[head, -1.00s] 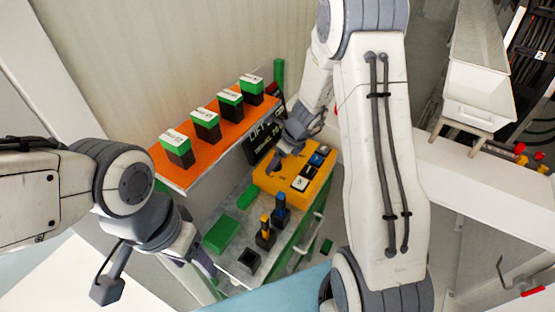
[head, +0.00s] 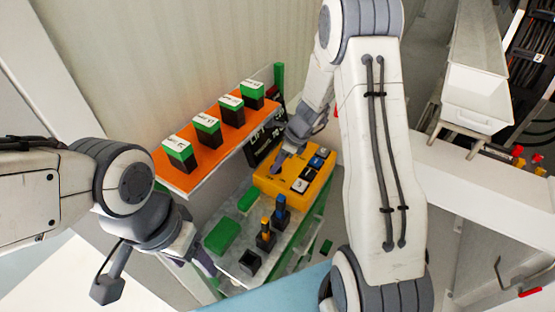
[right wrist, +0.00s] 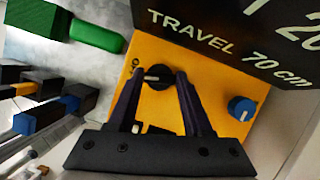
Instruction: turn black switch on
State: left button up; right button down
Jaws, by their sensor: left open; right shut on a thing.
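The black switch (right wrist: 158,76) is a round knob with a pale pointer line on the yellow control box (right wrist: 205,75). The line lies roughly level in the right wrist view. My right gripper (right wrist: 157,80) is shut on the switch, one finger at each side. In the head view, my right gripper (head: 279,163) reaches down to the left end of the yellow box (head: 268,182); the switch itself is hidden there. My left gripper (head: 208,264) is open and empty, low by the near left end of the grey bench.
A blue knob (right wrist: 242,107) sits on the same box, beside the black one. Blue and yellow levers (head: 265,235) and green blocks (head: 222,237) stand on the bench. An orange shelf (head: 180,182) with several green-topped blocks and a black "TRAVEL 70 cm" sign (right wrist: 235,40) stand close behind.

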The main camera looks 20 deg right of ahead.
jog(key=n+g+p, duration=0.1)
jog(key=n, duration=0.3)
jog(key=shift+w+n+y, duration=0.1)
jog(key=shift+n+y, duration=0.2)
jog(key=shift+y, duration=0.1)
jog(key=n+g+p, duration=0.1)
jog(key=n+g, duration=0.1)
jog(key=n, duration=0.2)
jog(key=shift+w, duration=0.1)
jog(key=shift+n, duration=0.3)
jog(key=shift+c, duration=1.6)
grip_release()
jog(key=b+v, duration=0.2)
jog(key=v, duration=0.8)
jog(key=shift+w+d+r+b, duration=0.2)
jog(key=shift+r+b, duration=0.05)
jog(key=shift+b, duration=0.1)
jog(key=shift+a+f, duration=0.1)
jog(key=shift+a, duration=0.05)
